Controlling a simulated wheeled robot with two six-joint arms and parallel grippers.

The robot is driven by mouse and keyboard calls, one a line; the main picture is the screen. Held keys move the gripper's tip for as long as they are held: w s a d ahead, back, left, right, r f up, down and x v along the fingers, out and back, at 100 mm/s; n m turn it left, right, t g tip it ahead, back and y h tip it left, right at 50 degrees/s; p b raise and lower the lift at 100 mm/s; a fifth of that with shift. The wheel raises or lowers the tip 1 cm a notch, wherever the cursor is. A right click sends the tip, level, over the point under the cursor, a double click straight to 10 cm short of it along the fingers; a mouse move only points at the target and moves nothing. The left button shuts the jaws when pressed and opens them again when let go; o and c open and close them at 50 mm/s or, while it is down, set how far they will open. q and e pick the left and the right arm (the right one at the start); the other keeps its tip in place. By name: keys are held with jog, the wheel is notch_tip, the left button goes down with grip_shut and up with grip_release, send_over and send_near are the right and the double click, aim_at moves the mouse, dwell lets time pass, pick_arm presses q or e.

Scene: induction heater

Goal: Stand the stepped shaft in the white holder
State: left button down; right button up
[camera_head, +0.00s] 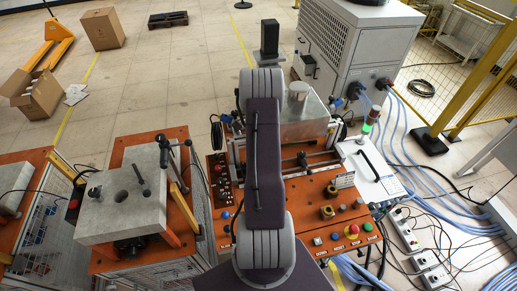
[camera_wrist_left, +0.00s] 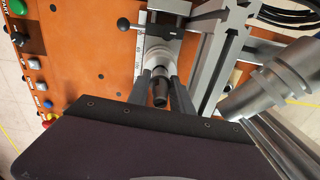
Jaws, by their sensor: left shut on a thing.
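In the left wrist view, my left gripper (camera_wrist_left: 160,80) is shut on the stepped shaft (camera_wrist_left: 160,92), a dark cylindrical piece with a narrower end, seen between the two grey fingers. A pale, round fitting (camera_wrist_left: 158,52) lies just beyond the fingertips, in line with the shaft; it may be the white holder. I cannot tell whether the shaft touches it. In the head view my own arm covers the middle, and the gripper and shaft are hidden behind it. My right gripper is in neither view.
An orange control panel (camera_head: 312,215) with buttons lies around the work spot. A metal rail (camera_wrist_left: 215,60) runs close to the gripper's right in the wrist view. A black-knobbed rod (camera_wrist_left: 135,26) is beside the pale fitting. A grey block table (camera_head: 120,225) stands left.

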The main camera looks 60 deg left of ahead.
pick_arm(q)
jog(key=shift+f+b, duration=0.6)
jog(key=shift+f, duration=0.4)
jog(key=c, duration=1.1)
grip_release()
jog(key=shift+o, duration=0.2)
jog(key=shift+r, duration=0.1)
notch_tip(320, 180, up, 9)
jog(key=p, duration=0.7)
jog(key=shift+r+p, duration=0.15)
jog(key=shift+p, duration=0.15)
jog(key=shift+f, duration=0.2)
